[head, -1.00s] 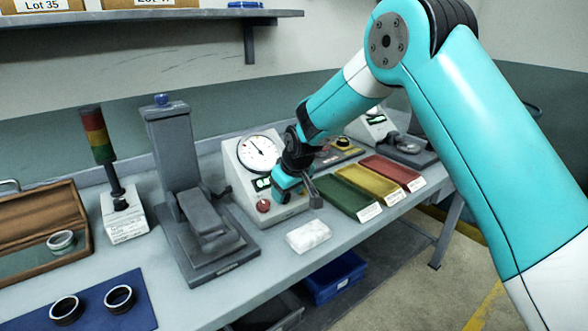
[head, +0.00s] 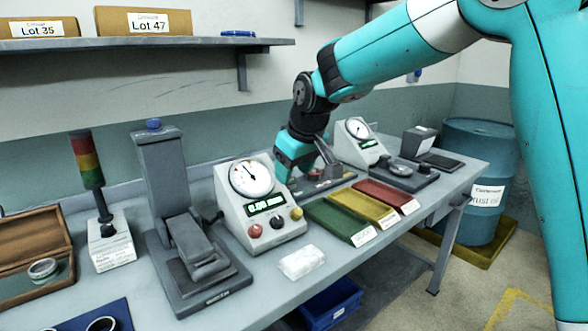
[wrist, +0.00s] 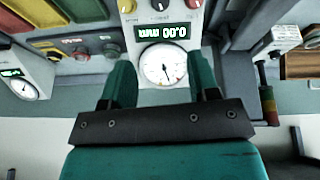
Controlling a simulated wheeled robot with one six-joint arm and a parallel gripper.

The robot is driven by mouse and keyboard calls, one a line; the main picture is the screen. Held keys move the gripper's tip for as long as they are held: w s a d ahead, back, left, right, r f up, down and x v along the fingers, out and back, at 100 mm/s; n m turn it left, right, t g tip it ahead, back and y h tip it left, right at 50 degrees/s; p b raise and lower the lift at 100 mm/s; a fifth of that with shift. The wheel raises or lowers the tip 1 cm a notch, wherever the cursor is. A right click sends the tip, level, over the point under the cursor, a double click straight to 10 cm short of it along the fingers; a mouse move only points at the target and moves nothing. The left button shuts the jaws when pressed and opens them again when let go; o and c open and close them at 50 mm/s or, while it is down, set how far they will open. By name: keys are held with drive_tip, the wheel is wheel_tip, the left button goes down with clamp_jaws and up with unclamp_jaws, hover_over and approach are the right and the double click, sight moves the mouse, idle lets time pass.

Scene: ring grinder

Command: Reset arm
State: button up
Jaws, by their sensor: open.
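My gripper (head: 298,160) hangs above the back of the bench, behind the colored trays and right of a dial gauge (head: 268,222). In the wrist view my gripper (wrist: 164,78) is open, its two teal fingers spread with nothing between them. The gauge's dial (wrist: 163,66) shows beyond the fingers, and its display reads 0.00 mm. My arm reaches in from the upper right of the head view, bent at the elbow.
A grey press (head: 180,215) and a signal tower (head: 92,175) stand at left. Green (head: 330,217), yellow and red trays lie right of the gauge. A second dial gauge (head: 358,143) stands behind them. A shelf (head: 170,50) runs above. A blue drum (head: 478,160) stands at right.

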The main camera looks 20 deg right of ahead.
drive_tip(key=s+a+f+n+g+y, duration=0.1)
drive_tip(key=s+a+g, duration=0.1)
drive_tip(key=s, duration=1.4)
drive_tip(key=s+a+n+g+y, duration=0.1)
drive_tip(key=s+a, duration=0.3)
drive_tip(key=s, duration=1.2)
drive_tip(key=shift+s+f+g+y, duration=0.4)
drive_tip(key=shift+g+y, duration=0.1)
drive_tip(key=shift+g, duration=0.2)
idle(0.3)
